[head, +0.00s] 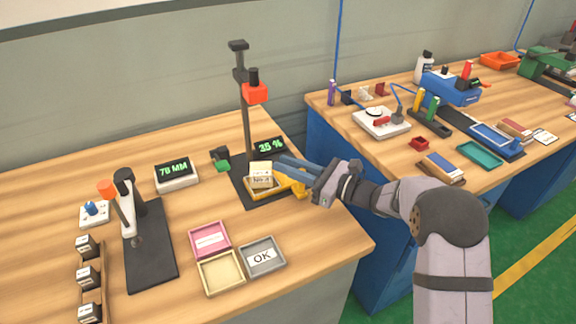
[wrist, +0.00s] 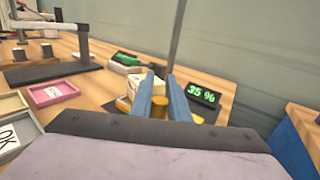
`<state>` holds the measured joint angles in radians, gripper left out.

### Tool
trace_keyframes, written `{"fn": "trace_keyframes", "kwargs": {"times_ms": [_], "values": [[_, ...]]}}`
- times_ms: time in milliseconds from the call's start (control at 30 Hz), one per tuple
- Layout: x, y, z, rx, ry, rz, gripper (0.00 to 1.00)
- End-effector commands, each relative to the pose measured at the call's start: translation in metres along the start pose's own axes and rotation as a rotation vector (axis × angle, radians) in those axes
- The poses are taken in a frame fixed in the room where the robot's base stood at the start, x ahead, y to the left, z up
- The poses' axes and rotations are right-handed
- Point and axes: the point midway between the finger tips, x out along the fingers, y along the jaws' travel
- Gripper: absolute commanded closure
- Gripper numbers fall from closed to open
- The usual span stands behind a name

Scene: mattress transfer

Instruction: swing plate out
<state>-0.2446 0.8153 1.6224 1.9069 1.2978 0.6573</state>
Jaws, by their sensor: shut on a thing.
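The yellow plate (head: 257,193) sits low over the black base of a test stand, under its post (head: 248,120) and red-orange head (head: 255,93). A pale labelled block (head: 261,174) rests on the plate; it also shows in the wrist view (wrist: 134,84). My gripper (head: 283,164) reaches in from the right, beside the block. In the wrist view its blue fingers (wrist: 161,90) stand on either side of a yellow cylindrical part (wrist: 159,106), which appears to be the plate's handle. The fingers are shut on it. The arm hides part of the plate's right side.
A display reading 35 % (head: 269,146) stands behind the plate. A green-black item (head: 220,158) lies left of the stand. Pink (head: 210,257), cream (head: 221,287) and grey OK (head: 262,278) trays lie in front. A gap separates this table from the right bench (head: 335,108).

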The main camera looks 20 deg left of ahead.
Motion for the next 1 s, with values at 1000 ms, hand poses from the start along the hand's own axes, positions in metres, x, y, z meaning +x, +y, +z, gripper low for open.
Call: {"fn": "trace_keyframes", "kwargs": {"times_ms": [1000], "values": [[-0.025,-0.008,-0.001,-0.001,0.0,0.384,1.0]]}}
